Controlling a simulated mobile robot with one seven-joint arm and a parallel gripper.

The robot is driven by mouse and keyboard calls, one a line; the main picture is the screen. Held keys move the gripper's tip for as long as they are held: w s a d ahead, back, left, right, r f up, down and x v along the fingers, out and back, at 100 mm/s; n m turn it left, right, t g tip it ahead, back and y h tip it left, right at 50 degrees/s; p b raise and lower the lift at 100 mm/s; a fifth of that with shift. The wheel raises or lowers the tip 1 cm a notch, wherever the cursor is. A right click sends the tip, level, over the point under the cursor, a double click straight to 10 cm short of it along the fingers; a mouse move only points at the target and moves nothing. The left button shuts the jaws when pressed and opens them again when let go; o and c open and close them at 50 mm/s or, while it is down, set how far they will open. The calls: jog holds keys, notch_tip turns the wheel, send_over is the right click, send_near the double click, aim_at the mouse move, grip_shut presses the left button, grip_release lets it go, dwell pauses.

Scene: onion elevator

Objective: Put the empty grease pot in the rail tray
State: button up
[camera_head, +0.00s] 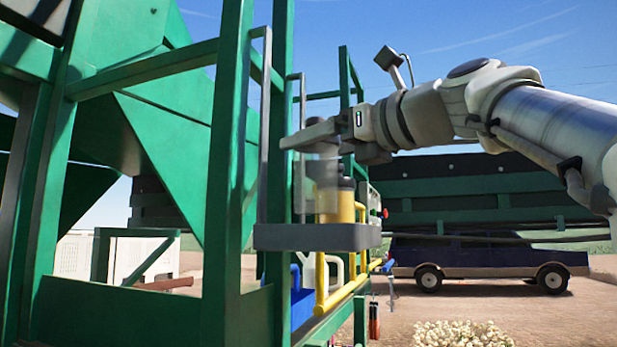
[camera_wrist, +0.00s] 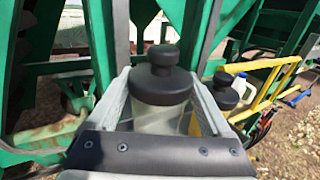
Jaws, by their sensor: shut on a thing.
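My gripper (camera_head: 314,138) is shut on a clear pot (camera_head: 322,172) with a black lid. In the wrist view this pot (camera_wrist: 160,118) stands between my two fingers and looks empty. In the head view it is upright over the grey rail tray (camera_head: 300,238); the tray's front wall hides whether its base touches the tray floor. A second pot (camera_head: 347,200) with a dark lid and yellow contents stands just right of it, behind the tray wall. The second pot's black lid (camera_wrist: 223,92) shows beside my right finger in the wrist view.
Green steel posts (camera_head: 228,170) and thin grey uprights stand close left of the tray. Yellow rails (camera_head: 345,292) run below and right of it. A blue vehicle (camera_head: 480,262) and an onion pile (camera_head: 462,334) are farther off. The space above the tray's right side is open.

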aim_at(316, 214)
jog(key=shift+w+f, duration=0.1)
jog(key=shift+f, duration=1.9)
jog(key=shift+a+f, duration=0.1)
jog(key=shift+f, duration=0.1)
jog(key=o, duration=1.4)
jog(key=shift+r, duration=0.15)
jog(key=b+v, duration=0.2)
jog(key=v, duration=1)
